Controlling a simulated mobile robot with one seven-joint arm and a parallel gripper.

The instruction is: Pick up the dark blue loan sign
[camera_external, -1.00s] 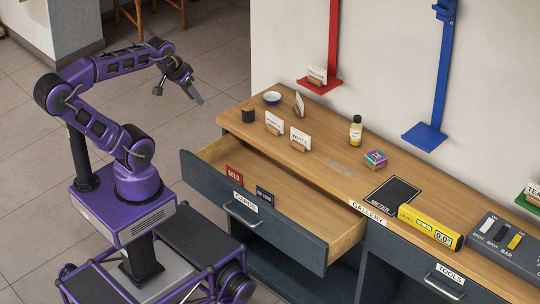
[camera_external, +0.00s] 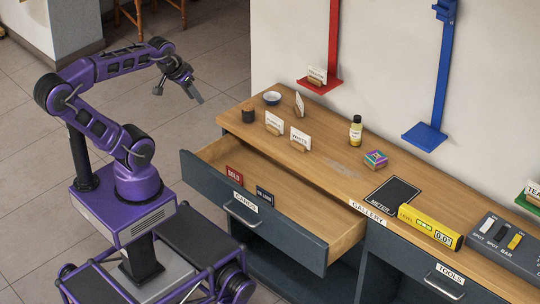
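The dark blue loan sign (camera_external: 265,196) is a small card with pale lettering. It stands inside the open drawer (camera_external: 331,243), near the drawer's front panel, to the right of the red SOLD sign (camera_external: 234,175). My gripper (camera_external: 180,93) hangs in the air to the upper left of the drawer, beyond the left end of the counter and well apart from the sign. Its fingers look spread apart, with nothing visible between them.
The wooden counter (camera_external: 335,169) holds white cards, a dark cup (camera_external: 248,115), a bowl (camera_external: 272,98), a bottle (camera_external: 355,130), a colourful box (camera_external: 376,159) and a yellow level (camera_external: 430,226). The drawer juts out from the cabinet towards my base. Air above the drawer is clear.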

